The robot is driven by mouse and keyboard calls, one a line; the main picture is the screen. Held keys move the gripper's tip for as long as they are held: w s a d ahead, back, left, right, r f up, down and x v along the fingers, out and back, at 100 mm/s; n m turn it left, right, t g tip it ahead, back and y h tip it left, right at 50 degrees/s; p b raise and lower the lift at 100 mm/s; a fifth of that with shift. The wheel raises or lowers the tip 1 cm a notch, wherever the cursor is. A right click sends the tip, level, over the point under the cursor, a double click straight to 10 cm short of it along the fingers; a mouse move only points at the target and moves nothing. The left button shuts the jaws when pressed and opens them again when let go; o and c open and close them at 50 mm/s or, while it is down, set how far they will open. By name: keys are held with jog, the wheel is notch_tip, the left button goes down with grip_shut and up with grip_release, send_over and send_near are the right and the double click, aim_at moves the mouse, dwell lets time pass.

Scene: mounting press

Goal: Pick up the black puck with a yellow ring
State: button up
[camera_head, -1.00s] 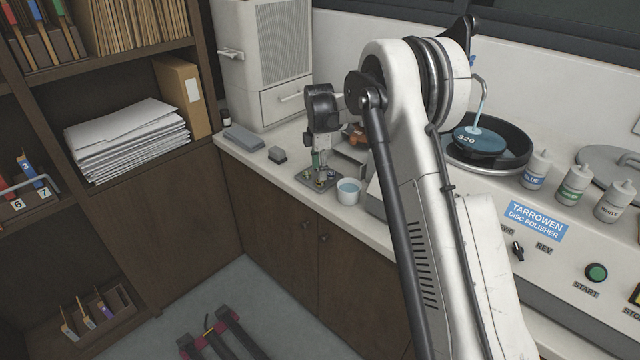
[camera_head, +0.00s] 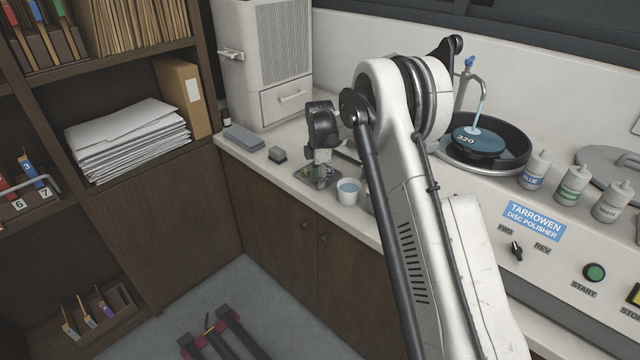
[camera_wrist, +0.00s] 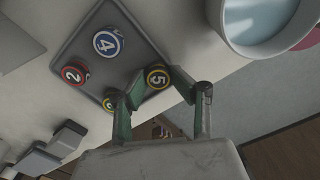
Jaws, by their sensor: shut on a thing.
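The black puck with a yellow ring (camera_wrist: 157,76), marked 5, is between my gripper's fingertips (camera_wrist: 157,85) in the wrist view. My gripper is shut on it, at the edge of a dark square tray (camera_wrist: 133,60). On the tray are a blue-ringed puck marked 4 (camera_wrist: 108,42), a red-ringed puck marked 2 (camera_wrist: 73,74) and another puck with a yellowish ring (camera_wrist: 110,101), partly hidden by a finger. In the head view my gripper (camera_head: 321,172) is low over the tray (camera_head: 310,180); the pucks are too small to tell apart there.
A white cup of bluish liquid (camera_head: 348,192) stands close to the tray's right. A small grey block (camera_head: 277,155) and a flat grey slab (camera_head: 244,138) lie to the left. The polisher basin (camera_head: 515,165) and several bottles are at the right.

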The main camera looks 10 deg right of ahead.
dwell(0.4)
jog(key=shift+r, duration=0.35)
grip_shut()
jog(key=r, duration=0.2)
jog(key=a+r, duration=0.1)
jog(key=shift+s+r, duration=0.2)
jog(key=shift+r, duration=0.2)
jog(key=s+a+r+b, duration=0.1)
jog(key=s+a+r, duration=0.4)
jog(key=a, duration=0.4)
jog(key=shift+s+r, duration=0.25)
jog(key=shift+r, duration=0.5)
jog(key=shift+o, duration=0.7)
grip_release()
grip_shut()
